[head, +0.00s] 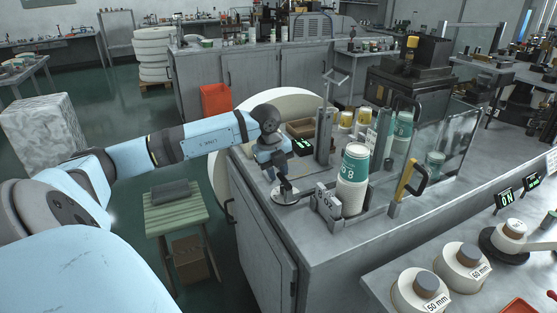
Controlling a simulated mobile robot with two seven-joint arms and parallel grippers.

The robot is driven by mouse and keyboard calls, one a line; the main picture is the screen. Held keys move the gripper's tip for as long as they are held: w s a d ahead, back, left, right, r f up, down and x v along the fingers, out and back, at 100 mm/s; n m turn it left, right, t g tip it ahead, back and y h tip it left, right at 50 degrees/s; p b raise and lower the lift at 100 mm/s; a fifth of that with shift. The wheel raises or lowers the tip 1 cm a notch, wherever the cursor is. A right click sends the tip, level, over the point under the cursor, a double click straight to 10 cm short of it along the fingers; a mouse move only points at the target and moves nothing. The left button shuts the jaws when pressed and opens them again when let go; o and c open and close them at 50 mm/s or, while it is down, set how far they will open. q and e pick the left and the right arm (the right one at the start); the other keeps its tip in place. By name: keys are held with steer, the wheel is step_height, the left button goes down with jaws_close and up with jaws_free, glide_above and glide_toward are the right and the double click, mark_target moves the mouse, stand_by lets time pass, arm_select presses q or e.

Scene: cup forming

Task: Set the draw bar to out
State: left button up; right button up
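My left arm reaches in from the left, and its gripper (284,181) points down at the near left corner of the grey bench (330,245). The gripper is over a round metal plate (285,196); the fingers are small and dark, so their opening and any contact are unclear. I cannot tell for certain which part is the draw bar. A grey block with pale markings (326,202) stands right of the gripper, beside a stack of green-and-white cups (354,168). An upright metal post (325,132) stands behind. My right gripper is not in view.
A clear guard with a yellow handle (405,180) stands right of the cups. A small green display (303,144) sits behind the gripper. Weights marked 50 mm (421,292) and 60 mm (462,268) sit front right. A green slatted stool (174,212) stands below my arm.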

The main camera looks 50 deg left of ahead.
arm_select(q)
steer(key=shift+o, duration=0.8)
steer(key=shift+s+a+r, duration=0.1)
steer(key=shift+s, duration=0.1)
steer(key=shift+w, duration=0.1)
step_height(320, 180, up, 14)
steer(key=s, duration=0.2)
steer(key=shift+s+a+f+b, duration=0.25)
steer(key=shift+s+a+b, duration=0.05)
steer(key=shift+s+a, duration=0.1)
